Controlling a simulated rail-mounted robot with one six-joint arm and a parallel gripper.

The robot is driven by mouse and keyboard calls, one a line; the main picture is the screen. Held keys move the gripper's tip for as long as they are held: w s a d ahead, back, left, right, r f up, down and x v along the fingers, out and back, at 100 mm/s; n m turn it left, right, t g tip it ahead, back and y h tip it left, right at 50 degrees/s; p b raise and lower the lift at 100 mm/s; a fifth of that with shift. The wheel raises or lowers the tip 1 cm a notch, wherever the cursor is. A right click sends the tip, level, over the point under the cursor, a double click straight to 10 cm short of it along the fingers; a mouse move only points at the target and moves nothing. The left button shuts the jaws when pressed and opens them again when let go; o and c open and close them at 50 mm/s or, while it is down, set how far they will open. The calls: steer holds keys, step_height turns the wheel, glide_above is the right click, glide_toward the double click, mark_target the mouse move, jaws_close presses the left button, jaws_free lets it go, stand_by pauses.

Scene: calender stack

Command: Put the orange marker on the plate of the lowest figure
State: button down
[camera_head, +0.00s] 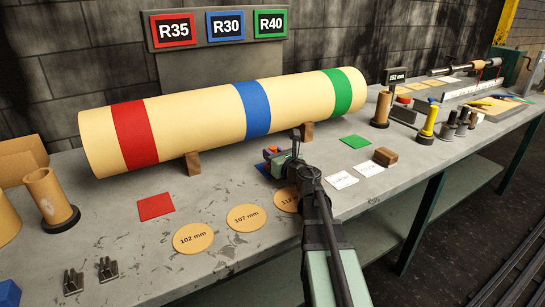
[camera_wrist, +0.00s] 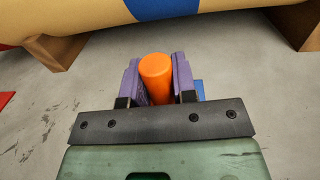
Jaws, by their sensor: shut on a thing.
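The orange marker (camera_wrist: 157,76) stands between the two purple fingers of my gripper (camera_wrist: 158,88) in the wrist view. My gripper (camera_head: 281,158) is shut on it, in front of the big roll, and a little orange shows there in the head view. Three round tan plates lie along the front of the table: 102 mm (camera_head: 193,246), 107 mm (camera_head: 246,226) and a third (camera_head: 286,193), partly hidden by my arm, whose figure starts with 11. The lowest figure I read is 102 mm, on the leftmost plate.
The cream roll (camera_head: 192,115) with red, blue and green bands rests on wooden blocks behind my gripper. A red square (camera_head: 156,206) and a green square (camera_head: 355,142) lie on the table. Two small metal clips (camera_head: 108,268) are left of the plates. White cards (camera_head: 342,180) lie right of my arm.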

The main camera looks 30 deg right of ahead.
steer(key=c, duration=0.9)
jaws_free()
steer(key=shift+r+p, duration=0.2)
steer(key=shift+p, duration=0.15)
steer(key=s, duration=0.4)
steer(key=s+d, duration=0.1)
steer(key=s, duration=0.7)
steer(key=shift+d+f, duration=0.1)
steer(key=shift+d, duration=0.25)
